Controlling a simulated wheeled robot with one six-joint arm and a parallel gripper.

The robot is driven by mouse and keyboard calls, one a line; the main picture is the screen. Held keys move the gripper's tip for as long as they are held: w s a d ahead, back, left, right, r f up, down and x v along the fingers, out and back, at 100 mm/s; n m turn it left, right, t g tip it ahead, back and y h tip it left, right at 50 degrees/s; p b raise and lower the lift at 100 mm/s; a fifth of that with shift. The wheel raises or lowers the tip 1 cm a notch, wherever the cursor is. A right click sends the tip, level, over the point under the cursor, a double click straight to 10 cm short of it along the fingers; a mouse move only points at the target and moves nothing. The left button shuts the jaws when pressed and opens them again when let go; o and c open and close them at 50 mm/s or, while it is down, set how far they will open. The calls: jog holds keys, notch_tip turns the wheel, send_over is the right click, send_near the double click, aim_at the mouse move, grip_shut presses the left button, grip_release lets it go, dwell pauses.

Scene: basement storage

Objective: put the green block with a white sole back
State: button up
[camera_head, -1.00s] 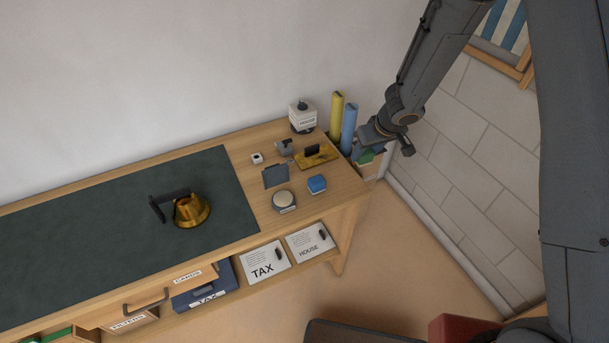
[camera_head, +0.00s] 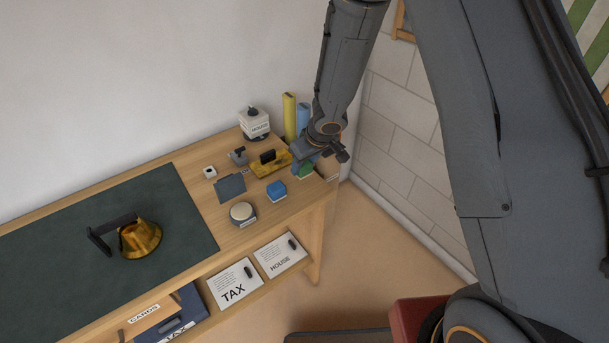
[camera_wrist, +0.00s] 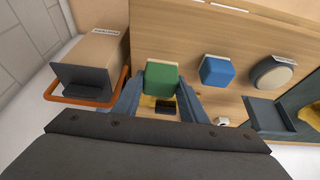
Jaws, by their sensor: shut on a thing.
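The green block (camera_wrist: 161,82) sits between the two fingers of my gripper (camera_wrist: 158,100) in the wrist view. My gripper is shut on it. A thin pale strip shows along its top edge in that view. In the head view the green block (camera_head: 306,171) hangs under my gripper (camera_head: 312,160) at the right end of the wooden desk (camera_head: 292,210). I cannot tell whether the block touches the desk. A similar blue block (camera_head: 277,191) stands on the desk to its left.
A round tin (camera_head: 243,214), a dark plate (camera_head: 231,188) and a yellow tool with a black handle (camera_head: 271,165) stand nearby. Yellow (camera_head: 289,118) and blue rolls (camera_head: 303,120) rise behind my gripper.

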aim_at(304, 172)
jog(key=shift+f+b, duration=1.2)
jog(key=shift+f, duration=0.55)
jog(key=shift+f, duration=0.2)
jog(key=o, duration=0.9)
jog(key=shift+o, duration=0.2)
jog(key=shift+r, duration=0.2)
